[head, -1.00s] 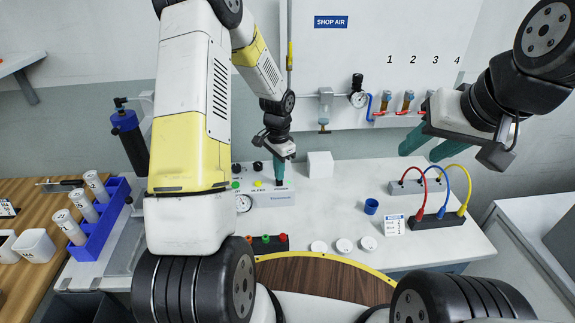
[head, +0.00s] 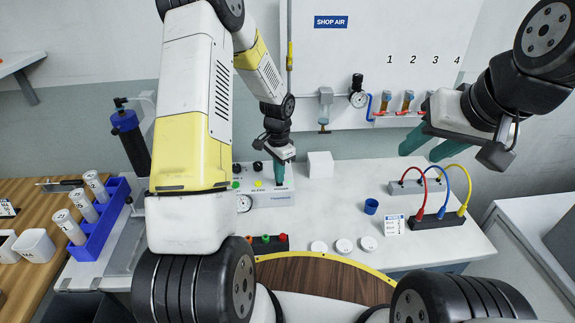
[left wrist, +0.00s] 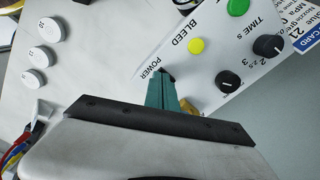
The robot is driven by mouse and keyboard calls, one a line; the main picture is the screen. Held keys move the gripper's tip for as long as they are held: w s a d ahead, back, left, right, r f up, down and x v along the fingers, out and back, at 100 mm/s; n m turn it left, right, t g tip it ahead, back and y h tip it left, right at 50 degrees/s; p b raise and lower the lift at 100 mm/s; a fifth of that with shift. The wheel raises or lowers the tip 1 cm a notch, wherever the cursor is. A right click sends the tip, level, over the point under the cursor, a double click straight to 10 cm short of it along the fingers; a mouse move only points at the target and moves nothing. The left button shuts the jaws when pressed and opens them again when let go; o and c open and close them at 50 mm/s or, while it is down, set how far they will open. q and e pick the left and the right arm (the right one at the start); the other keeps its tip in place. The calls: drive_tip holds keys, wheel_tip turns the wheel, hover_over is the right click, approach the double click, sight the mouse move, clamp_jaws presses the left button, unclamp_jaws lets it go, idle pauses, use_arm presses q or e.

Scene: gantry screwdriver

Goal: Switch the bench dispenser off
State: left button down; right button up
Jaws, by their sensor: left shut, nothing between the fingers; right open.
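The bench dispenser (head: 268,198) is a white box with a gauge, knobs and buttons at the back left of the white bench. In the left wrist view its panel (left wrist: 215,65) shows a green button (left wrist: 238,7), a yellow button (left wrist: 196,45) by BLEED, black knobs and the word POWER. My left gripper (head: 279,178) is shut and empty at the dispenser's front. In the left wrist view its teal fingertips (left wrist: 163,80) are at a small dark part beside POWER and mostly hide it; I cannot tell whether they touch. My right gripper (head: 420,142) is open and empty, above the bench's right side.
A white block (head: 320,164) stands right of the dispenser. White round lids (head: 343,246) and a blue cup (head: 371,206) are on the bench. A black block with coloured cables (head: 437,221) is at the right. A blue rack (head: 97,223) of white tubes is at the left.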

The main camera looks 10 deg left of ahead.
use_arm(q)
drive_tip(key=shift+f, duration=0.35)
drive_tip(key=shift+r, duration=3.5)
drive_tip(key=shift+r, duration=0.1)
drive_tip(key=s+r+n+t, duration=0.2)
drive_tip(key=s+r, duration=0.2)
drive_tip(key=r, duration=0.6)
drive_tip(key=s+d+r+n+t+h, duration=0.1)
drive_tip(key=s+r+n+t, duration=0.1)
drive_tip(key=s+r, duration=0.5)
drive_tip(key=s+d+r+n+t+h, duration=0.1)
drive_tip(key=s+r+n, duration=0.3)
drive_tip(key=s, duration=0.9)
wheel_tip(320, 180, up, 3)
drive_tip(key=shift+s+r+t, duration=0.15)
drive_tip(key=shift+r+t, duration=0.05)
drive_tip(key=shift+t, duration=0.4)
